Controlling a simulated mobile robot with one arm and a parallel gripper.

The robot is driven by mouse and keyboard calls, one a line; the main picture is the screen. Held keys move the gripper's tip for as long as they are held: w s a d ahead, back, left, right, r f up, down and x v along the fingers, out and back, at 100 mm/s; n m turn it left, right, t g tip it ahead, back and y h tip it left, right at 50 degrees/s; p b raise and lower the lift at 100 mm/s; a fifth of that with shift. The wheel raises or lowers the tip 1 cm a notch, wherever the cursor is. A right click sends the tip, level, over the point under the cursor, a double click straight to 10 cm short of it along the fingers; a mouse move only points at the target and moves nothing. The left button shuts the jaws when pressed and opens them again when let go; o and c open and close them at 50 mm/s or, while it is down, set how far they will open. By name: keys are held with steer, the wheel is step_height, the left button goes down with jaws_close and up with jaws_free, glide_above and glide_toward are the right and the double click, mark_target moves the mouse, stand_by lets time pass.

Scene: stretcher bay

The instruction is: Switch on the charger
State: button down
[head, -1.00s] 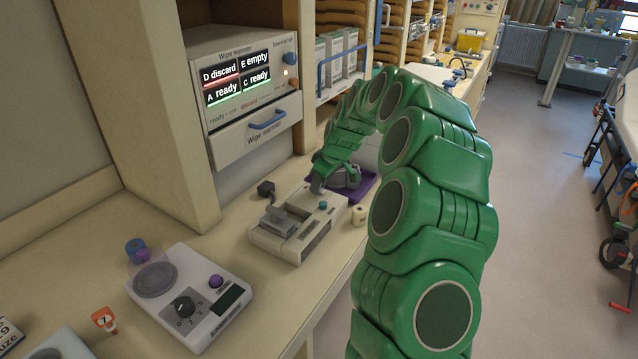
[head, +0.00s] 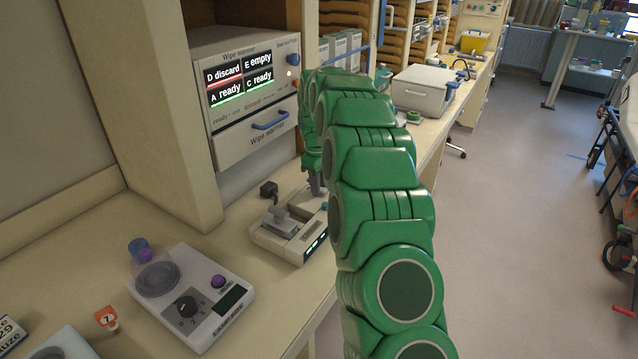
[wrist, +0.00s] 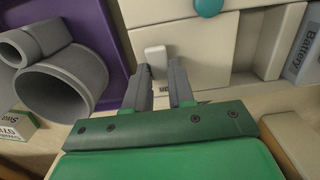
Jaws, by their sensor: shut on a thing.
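The charger (head: 271,241) is a cream box on the counter, with a grey battery slot on top and a teal knob (head: 325,206) at its far end. Green-white lights (head: 316,243) glow on its front strip. In the wrist view, the charger (wrist: 180,22) fills the top, with a small white switch lever (wrist: 155,56) on its side. My gripper (wrist: 160,78) has its grey fingers at this lever, shut on it; the contact is partly hidden. In the head view my gripper (head: 316,184) is at the charger's far end, mostly covered by my green arm.
A purple tray (wrist: 103,45) with a grey ring-shaped thing (wrist: 60,90) lies left of my fingers in the wrist view. A scale-like device (head: 205,300) stands nearer on the counter. The wipe warmer (head: 245,95) stands behind. A battery-labelled block (wrist: 303,55) is at the right.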

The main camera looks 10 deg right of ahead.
stand_by(0.3)
steer(key=c, duration=1)
jaws_free()
steer(key=shift+o, duration=0.2)
steer(key=shift+r, duration=0.1)
step_height(320, 180, up, 7)
steer(key=shift+w+a+f, duration=0.1)
steer(key=shift+w, duration=0.05)
steer(key=shift+r, duration=0.4)
